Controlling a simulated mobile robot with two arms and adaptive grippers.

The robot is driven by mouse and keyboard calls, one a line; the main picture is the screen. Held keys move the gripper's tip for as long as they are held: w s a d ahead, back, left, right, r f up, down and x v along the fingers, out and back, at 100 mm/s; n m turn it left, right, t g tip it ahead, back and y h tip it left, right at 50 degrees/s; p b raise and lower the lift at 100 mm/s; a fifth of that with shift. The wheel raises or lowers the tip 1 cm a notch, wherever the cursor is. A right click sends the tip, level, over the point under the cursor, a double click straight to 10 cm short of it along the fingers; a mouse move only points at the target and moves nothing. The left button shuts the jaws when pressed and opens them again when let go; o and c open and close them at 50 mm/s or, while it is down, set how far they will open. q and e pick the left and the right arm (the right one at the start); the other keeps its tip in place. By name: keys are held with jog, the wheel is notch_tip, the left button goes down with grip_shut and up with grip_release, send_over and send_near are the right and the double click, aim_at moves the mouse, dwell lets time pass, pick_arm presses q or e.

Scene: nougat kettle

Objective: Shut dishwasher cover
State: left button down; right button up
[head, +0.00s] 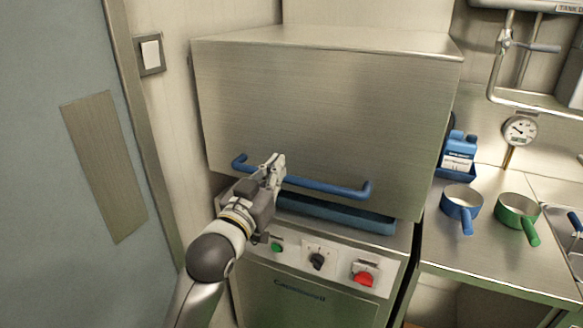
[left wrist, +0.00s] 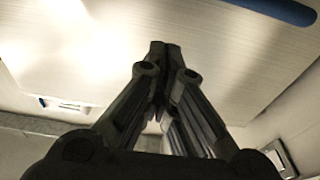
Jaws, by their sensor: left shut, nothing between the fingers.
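The dishwasher cover (head: 320,110) is a large brushed-steel hood with a blue bar handle (head: 325,188) low on its front. A gap shows under its lower edge, where a blue rack (head: 335,213) is visible, so the cover is not fully down. My left gripper (head: 276,162) is shut and empty in front of the hood, overlapping the handle's left part in the head view; I cannot tell whether it touches. In the left wrist view the shut fingertips (left wrist: 165,48) point toward a pale surface, with a blue bar (left wrist: 285,10) at upper right. My right gripper is not in view.
The control panel (head: 318,260) with knobs is below the hood. A grey door (head: 60,170) stands at left.

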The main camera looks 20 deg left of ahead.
pick_arm(q)
jog(key=w, duration=0.4)
jog(key=w+p, duration=0.1)
jog(key=w, duration=0.1)
jog(key=shift+w+d+r, duration=0.1)
jog(key=shift+w+r, duration=0.25)
notch_tip(320, 180, down, 14)
jog(key=s+b, duration=0.1)
jog(key=b, duration=0.3)
jog(key=shift+r, duration=0.2)
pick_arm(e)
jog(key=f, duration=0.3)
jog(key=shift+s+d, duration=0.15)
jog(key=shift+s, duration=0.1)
pick_arm(q)
notch_tip(320, 180, up, 5)
jog(key=p, duration=0.4)
jog(key=s+f+b, duration=0.1)
jog(key=s+b, duration=0.1)
jog(key=s, duration=0.7)
jog(key=shift+s+a+f, duration=0.15)
jog(key=shift+a+f, duration=0.05)
jog(key=shift+f, duration=0.2)
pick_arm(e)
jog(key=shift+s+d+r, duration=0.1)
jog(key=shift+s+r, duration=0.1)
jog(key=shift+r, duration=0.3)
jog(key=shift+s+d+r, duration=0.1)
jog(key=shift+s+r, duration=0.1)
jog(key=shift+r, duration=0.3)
